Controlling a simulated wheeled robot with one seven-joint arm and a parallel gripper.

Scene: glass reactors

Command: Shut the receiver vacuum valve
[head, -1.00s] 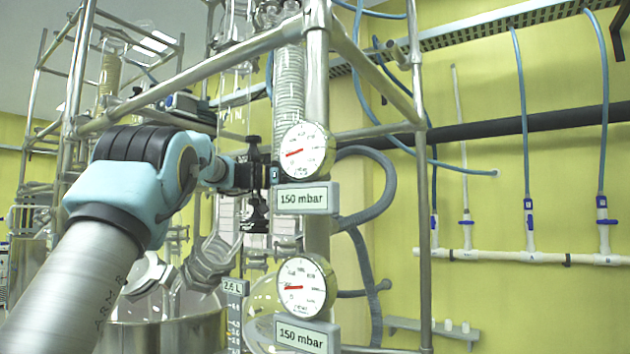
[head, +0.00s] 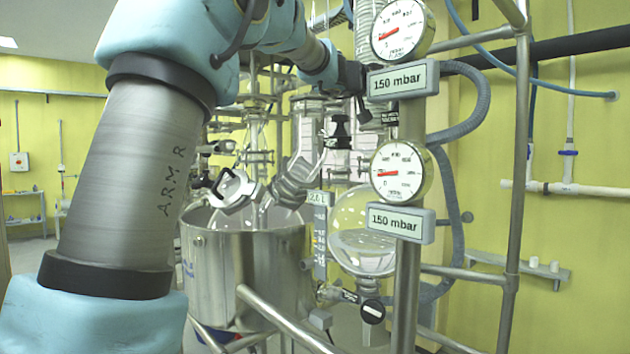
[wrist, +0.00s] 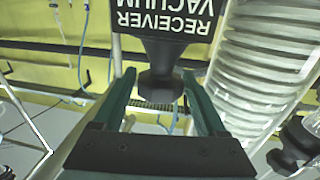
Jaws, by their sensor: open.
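The receiver vacuum valve shows in the wrist view as a black knob (wrist: 160,88) under a black label reading RECEIVER VACUUM (wrist: 170,16), upside down in the picture. My gripper (wrist: 160,76) is open, its two green fingers on either side of the knob. I cannot tell whether either finger touches it. In the head view my gripper (head: 354,80) is by the glass column, partly hidden behind the upper gauge and its sign; the valve knob cannot be made out clearly there.
Two gauges, upper (head: 402,30) and lower (head: 401,171), with 150 mbar signs stand on a steel post in front of my gripper. A round glass flask (head: 362,240) holds liquid. A black-handled fitting (head: 340,130) and a ribbed glass column (wrist: 268,60) are close by.

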